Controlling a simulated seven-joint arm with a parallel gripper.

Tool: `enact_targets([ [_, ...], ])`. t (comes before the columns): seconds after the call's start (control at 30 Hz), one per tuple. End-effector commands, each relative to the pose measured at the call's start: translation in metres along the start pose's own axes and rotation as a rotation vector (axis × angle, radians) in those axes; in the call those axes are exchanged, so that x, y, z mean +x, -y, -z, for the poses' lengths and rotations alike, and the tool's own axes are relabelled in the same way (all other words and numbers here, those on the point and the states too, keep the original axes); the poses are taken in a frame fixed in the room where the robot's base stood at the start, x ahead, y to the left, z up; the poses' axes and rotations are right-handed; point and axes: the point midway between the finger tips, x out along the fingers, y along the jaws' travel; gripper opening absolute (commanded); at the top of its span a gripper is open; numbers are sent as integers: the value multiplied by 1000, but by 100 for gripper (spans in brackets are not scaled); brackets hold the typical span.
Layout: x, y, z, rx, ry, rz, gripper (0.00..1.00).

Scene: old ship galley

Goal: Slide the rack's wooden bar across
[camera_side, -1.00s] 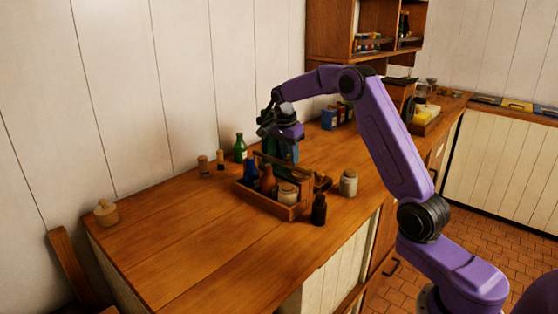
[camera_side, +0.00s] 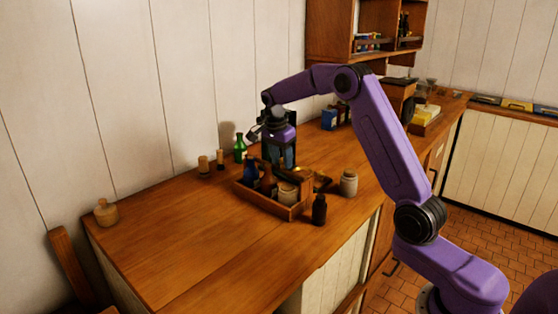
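The wooden rack (camera_side: 265,203) is a low open box on the counter, holding several bottles and jars. A blue bottle (camera_side: 251,171), a brown bottle (camera_side: 267,181) and a pale jar (camera_side: 288,194) stand in it. Its wooden bar (camera_side: 290,175) runs along the top; its far left part is hidden by my gripper. My gripper (camera_side: 279,162) points down over the back of the rack, close to the bar. I cannot tell whether its fingers touch the bar or how far apart they are.
A green bottle (camera_side: 240,149) and two small corked pieces stand left of the rack. A grey jar (camera_side: 348,182) and a dark bottle (camera_side: 319,209) stand on the right. The counter's left front (camera_side: 200,240) is clear.

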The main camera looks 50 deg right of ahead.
Motion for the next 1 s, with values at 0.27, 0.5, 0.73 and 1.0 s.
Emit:
enact_targets([
  [0.27, 1, 0, 1, 0, -1, 0, 55],
  [0.5, -12, 0, 3, 1, -1, 2, 55],
  [0.73, -31, 1, 8, 1, -1, 2, 55],
  [1.0, -54, 1, 12, 2, -1, 2, 55],
])
